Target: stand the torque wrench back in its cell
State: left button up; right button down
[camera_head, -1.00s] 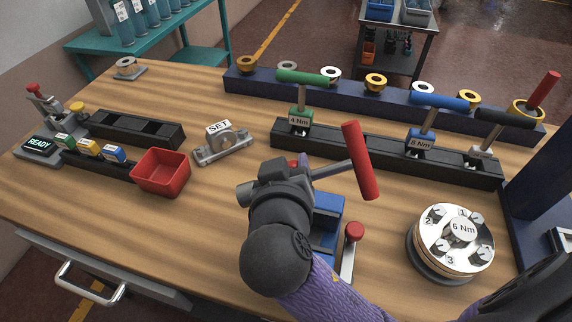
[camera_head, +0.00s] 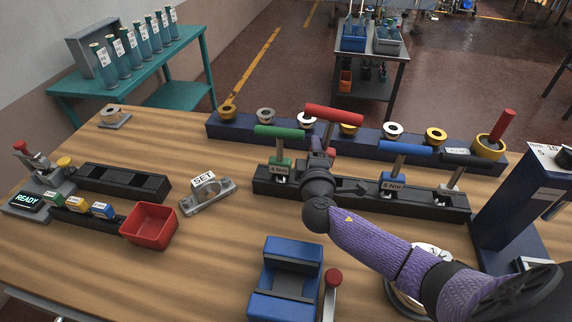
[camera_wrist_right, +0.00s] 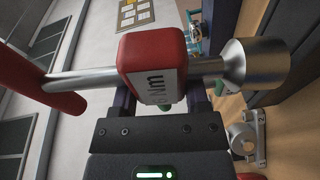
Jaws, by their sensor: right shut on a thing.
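The torque wrench has a red T-handle (camera_head: 334,115), a metal shaft and a red block (camera_wrist_right: 152,55) with a label ending in "Nm". My right gripper (camera_head: 320,165) is shut on the red block, and its wrist view shows the socket end (camera_wrist_right: 258,65) free of the fingers. The wrench looks roughly upright at the black rack (camera_head: 440,207), between the green-handled wrench (camera_head: 279,132) and the blue-handled wrench (camera_head: 405,147). My gripper hides its lower end and the cell there, so I cannot tell whether it is inside. My left gripper is not in view.
A dark blue rail (camera_head: 225,130) with several rings runs behind the rack. A black-handled wrench (camera_head: 457,153) stands at the rack's right end. A blue cradle (camera_head: 268,305), red bin (camera_head: 149,227) and SET fixture (camera_head: 207,198) stand in front and left.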

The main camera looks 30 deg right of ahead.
jog(key=shift+n+t, duration=0.3)
jog(key=shift+n, duration=0.5)
jog(key=d+f+b, duration=0.1)
jog(key=f, duration=0.1)
jog(key=d+f+b, duration=0.4)
jog(key=f, duration=0.1)
jog(key=shift+w, duration=0.25)
jog(key=shift+f+b, duration=0.55)
jog(key=shift+b, duration=0.05)
jog(key=shift+c, duration=0.2)
grip_release()
jog(key=shift+a, duration=0.1)
jog(key=shift+o, duration=0.2)
jog(key=shift+f, duration=0.1)
